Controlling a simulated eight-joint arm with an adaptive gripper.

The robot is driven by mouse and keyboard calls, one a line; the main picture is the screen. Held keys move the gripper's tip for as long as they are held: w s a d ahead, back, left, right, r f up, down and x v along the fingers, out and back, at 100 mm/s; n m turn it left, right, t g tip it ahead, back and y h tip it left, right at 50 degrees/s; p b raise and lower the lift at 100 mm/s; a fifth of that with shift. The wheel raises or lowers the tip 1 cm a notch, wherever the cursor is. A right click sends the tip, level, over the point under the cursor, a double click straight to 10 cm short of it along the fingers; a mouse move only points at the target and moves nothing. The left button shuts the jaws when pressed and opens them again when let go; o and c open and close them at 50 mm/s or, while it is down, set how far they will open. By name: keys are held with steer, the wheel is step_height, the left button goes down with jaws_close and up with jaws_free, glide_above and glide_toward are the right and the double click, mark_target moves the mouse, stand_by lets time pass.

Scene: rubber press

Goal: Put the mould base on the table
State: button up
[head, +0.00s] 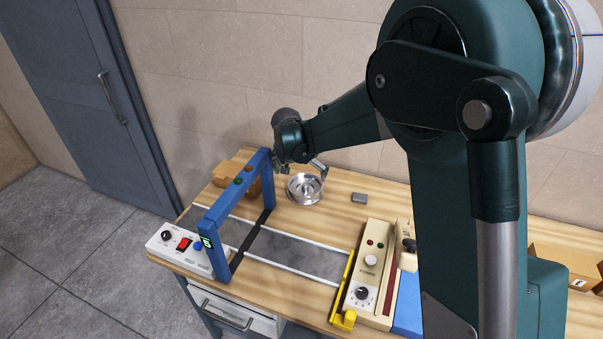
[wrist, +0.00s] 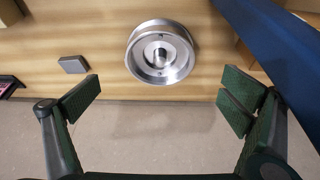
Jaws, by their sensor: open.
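The mould base is a round silver metal dish (head: 305,188) with a raised hub in its middle. It sits upright on the wooden table (head: 400,202), towards the back, right of the blue frame. It also shows in the wrist view (wrist: 161,52), near the top centre. My gripper (wrist: 160,98) is open and empty, with its two dark green finger pads wide apart. The dish lies between and beyond the pads, apart from both. In the head view my gripper is partly hidden behind my wrist, close to the dish.
A blue frame (head: 216,206) stands over the table at left, beside a white control box (head: 180,248). A small grey block (head: 359,198) lies right of the dish. A beige control panel (head: 372,262) and yellow bracket (head: 342,318) stand at the front. A cardboard box (head: 565,262) is at right.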

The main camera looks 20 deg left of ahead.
stand_by(0.4)
steer(key=s+d+r, duration=0.3)
steer(key=d+r, duration=0.3)
steer(key=d, duration=0.5)
steer(key=s+d+r+t, duration=0.1)
steer(key=s+d+r, duration=0.4)
steer(key=d, duration=0.5)
steer(key=s+d+r, duration=0.2)
steer(key=d+r, duration=0.6)
steer(key=d, duration=0.3)
steer(key=s+d+f+t, duration=0.1)
steer(key=s+d, duration=2.1)
steer(key=s, duration=0.3)
steer(key=shift+s+f+t, duration=0.3)
steer(key=shift+f+t, duration=0.05)
steer(key=shift+t, duration=0.05)
